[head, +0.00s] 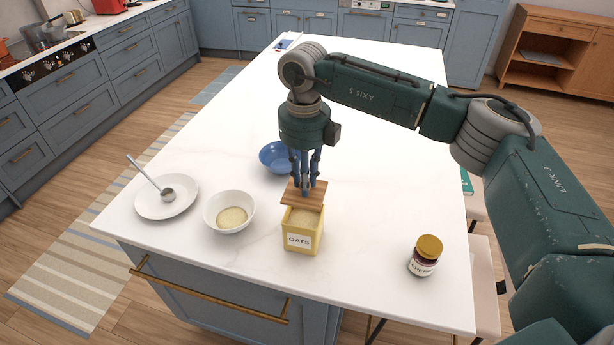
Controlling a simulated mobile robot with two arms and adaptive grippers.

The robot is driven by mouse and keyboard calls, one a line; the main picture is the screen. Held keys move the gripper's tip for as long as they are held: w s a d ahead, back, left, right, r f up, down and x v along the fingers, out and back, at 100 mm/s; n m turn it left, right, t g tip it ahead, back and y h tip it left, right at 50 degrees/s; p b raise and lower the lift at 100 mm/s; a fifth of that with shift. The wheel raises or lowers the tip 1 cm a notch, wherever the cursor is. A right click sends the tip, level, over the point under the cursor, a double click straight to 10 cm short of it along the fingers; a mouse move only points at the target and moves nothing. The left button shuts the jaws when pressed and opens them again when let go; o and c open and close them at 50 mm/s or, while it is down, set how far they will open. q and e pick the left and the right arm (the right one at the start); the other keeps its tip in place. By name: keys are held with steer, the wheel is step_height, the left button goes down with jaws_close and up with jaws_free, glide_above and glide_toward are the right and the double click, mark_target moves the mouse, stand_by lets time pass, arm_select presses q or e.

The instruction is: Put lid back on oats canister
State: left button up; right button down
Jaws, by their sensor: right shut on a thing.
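The oats canister (301,233) is a square yellow box with an "OATS" label, upright near the front edge of the white island. Its top is open and pale oats show inside. My right gripper (306,188) is shut on the wooden lid (292,193), a flat square board. The lid is above the back of the canister, and I cannot tell whether it touches the rim. The fingertips partly cover the lid. My left gripper is not in view.
A white bowl (248,208) of oats and a white plate (153,205) with a metal ladle (167,193) stand left of the canister. A blue bowl (270,160) is behind. A gold-lidded jar (424,262) stands at the right. The counter between canister and jar is clear.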

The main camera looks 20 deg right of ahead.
steer(key=shift+a, duration=0.1)
steer(key=shift+s+a+f+b, duration=0.15)
steer(key=shift+a+f+b, duration=0.1)
steer(key=shift+b, duration=0.2)
steer(key=shift+f, duration=0.25)
step_height(320, 180, down, 3)
steer(key=b, duration=0.3)
steer(key=shift+d+f, duration=0.15)
steer(key=shift+f, duration=0.05)
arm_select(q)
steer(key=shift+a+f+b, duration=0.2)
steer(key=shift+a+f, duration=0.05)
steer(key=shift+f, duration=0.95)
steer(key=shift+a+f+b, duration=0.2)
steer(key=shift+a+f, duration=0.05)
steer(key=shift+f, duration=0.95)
arm_select(e)
steer(key=shift+f, duration=0.5)
arm_select(q)
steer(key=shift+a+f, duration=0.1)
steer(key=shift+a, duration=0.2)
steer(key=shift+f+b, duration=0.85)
steer(key=shift+b, duration=0.1)
arm_select(e)
steer(key=shift+f, duration=0.6)
